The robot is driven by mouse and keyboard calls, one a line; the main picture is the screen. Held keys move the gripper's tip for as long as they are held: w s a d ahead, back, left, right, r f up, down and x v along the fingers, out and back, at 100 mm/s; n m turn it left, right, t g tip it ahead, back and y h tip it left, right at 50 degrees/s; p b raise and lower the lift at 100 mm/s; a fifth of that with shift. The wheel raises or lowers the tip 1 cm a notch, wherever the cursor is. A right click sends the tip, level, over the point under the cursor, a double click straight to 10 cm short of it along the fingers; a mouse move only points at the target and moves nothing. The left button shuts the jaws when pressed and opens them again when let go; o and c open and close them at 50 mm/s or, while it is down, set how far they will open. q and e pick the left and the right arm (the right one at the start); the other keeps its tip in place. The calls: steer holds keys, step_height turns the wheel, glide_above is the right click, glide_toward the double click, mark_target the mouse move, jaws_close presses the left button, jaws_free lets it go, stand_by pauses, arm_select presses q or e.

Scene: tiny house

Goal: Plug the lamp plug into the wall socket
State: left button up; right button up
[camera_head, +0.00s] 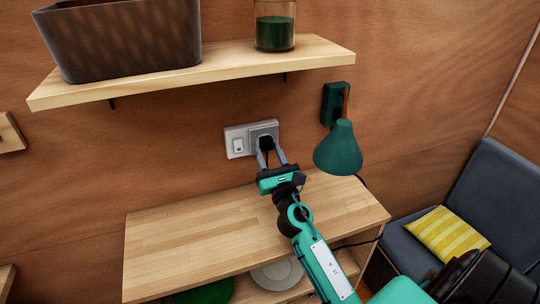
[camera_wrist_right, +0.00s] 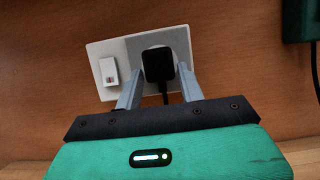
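In the head view the right gripper (camera_head: 268,154) is at the socket. The green wall lamp (camera_head: 338,150) hangs right of it. My left gripper is not in view.
A white switch (camera_head: 238,145) is left of the socket. A wooden shelf (camera_head: 225,68) above holds a dark basket (camera_head: 122,38) and a green candle jar (camera_head: 275,32). A wooden cabinet top (camera_head: 190,235) lies below, mostly clear. A seat with a yellow cushion (camera_head: 447,234) stands right.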

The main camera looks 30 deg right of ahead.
steer(key=o, duration=0.3)
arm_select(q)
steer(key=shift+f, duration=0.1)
arm_select(e)
steer(key=shift+s+f, duration=0.1)
arm_select(q)
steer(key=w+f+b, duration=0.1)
steer(key=b, duration=0.1)
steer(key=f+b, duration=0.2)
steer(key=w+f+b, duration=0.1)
steer(key=b, duration=0.1)
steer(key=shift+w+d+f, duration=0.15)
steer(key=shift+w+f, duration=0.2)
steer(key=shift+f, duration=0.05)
arm_select(e)
steer(key=v, duration=1.3)
steer(key=shift+s+a, duration=0.15)
steer(key=shift+s, duration=0.15)
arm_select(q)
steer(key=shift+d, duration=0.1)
